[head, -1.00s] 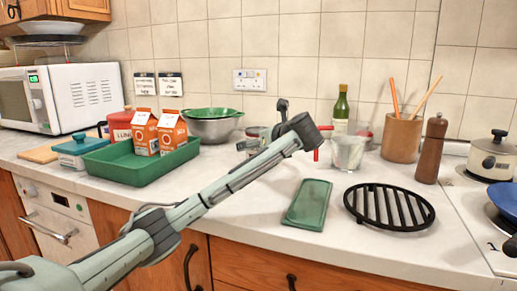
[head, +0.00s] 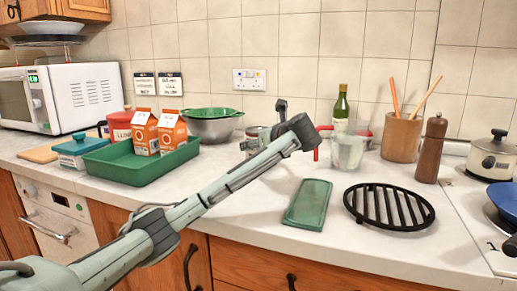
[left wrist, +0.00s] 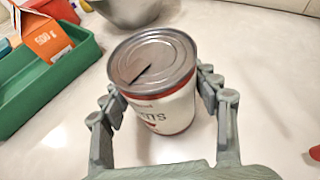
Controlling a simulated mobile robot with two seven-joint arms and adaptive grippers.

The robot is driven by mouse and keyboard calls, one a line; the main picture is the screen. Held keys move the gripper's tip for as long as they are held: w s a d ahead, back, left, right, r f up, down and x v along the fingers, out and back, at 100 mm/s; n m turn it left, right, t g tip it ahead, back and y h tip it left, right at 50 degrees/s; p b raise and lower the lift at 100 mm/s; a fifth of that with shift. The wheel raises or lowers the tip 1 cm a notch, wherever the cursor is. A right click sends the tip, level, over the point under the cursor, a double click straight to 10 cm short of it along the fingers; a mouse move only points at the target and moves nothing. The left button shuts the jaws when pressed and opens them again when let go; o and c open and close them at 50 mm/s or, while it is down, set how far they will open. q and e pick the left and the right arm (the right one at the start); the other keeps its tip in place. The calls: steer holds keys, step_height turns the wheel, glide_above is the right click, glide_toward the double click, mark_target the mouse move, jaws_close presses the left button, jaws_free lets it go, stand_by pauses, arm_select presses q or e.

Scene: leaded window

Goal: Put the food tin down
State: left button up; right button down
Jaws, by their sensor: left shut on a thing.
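The food tin (left wrist: 165,95) has a grey metal lid and a white and red label. In the left wrist view it is between the two fingers of my left gripper (left wrist: 172,104), which is shut on its sides. The tin looks roughly upright over the white counter (left wrist: 270,70); whether its base touches the counter is hidden. In the head view the tin (head: 256,133) shows only partly behind my left forearm, near the back of the counter, with the left gripper (head: 250,145) mostly hidden. My right gripper is not in view.
A green tray (head: 150,172) with orange cartons (head: 172,132) stands left of the tin. A metal bowl (head: 212,130) is behind. A clear jug (head: 349,152), green flat slab (head: 308,204) and black trivet (head: 389,208) lie to the right. Bare counter lies before the tin.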

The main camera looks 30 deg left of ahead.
mark_target(259, 129)
arm_select(q)
steer(key=shift+r, duration=0.15)
